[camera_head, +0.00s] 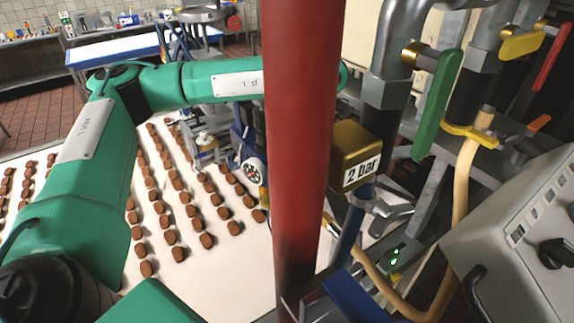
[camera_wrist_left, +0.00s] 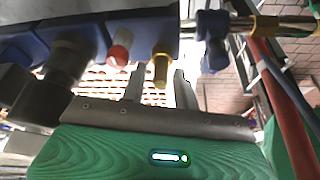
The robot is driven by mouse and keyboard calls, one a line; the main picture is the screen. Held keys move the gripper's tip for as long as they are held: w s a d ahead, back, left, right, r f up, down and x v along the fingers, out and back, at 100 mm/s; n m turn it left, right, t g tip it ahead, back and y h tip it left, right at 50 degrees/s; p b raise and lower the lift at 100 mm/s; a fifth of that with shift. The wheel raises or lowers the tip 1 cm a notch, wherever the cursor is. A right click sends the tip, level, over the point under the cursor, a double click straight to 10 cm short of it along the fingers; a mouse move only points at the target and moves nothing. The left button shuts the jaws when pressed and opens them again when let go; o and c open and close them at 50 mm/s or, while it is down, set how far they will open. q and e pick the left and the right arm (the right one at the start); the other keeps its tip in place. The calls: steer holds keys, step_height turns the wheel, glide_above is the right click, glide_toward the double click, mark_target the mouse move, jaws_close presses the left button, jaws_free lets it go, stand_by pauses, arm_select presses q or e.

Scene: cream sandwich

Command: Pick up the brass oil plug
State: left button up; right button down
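In the left wrist view, a small brass cylinder (camera_wrist_left: 161,68), which looks like the brass oil plug, sticks out below a blue housing. My left gripper (camera_wrist_left: 160,88) has its two grey fingers apart, one on each side of the brass plug in that picture. I see a gap on both sides, and I cannot tell how deep the plug sits between the fingers. In the head view my left arm reaches across from the left, and its gripper is hidden behind the red pipe. My right gripper is not in view.
A thick red pipe (camera_head: 302,150) stands upright in front of my left wrist. A brass "2 bar" block (camera_head: 350,152) and a green lever (camera_head: 437,105) are to its right. A red-and-white knob (camera_wrist_left: 120,48) is beside the plug. A white belt (camera_head: 190,285) carries rows of brown cookies.

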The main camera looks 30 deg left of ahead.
arm_select(q)
jaws_close()
steer(key=shift+r, duration=0.1)
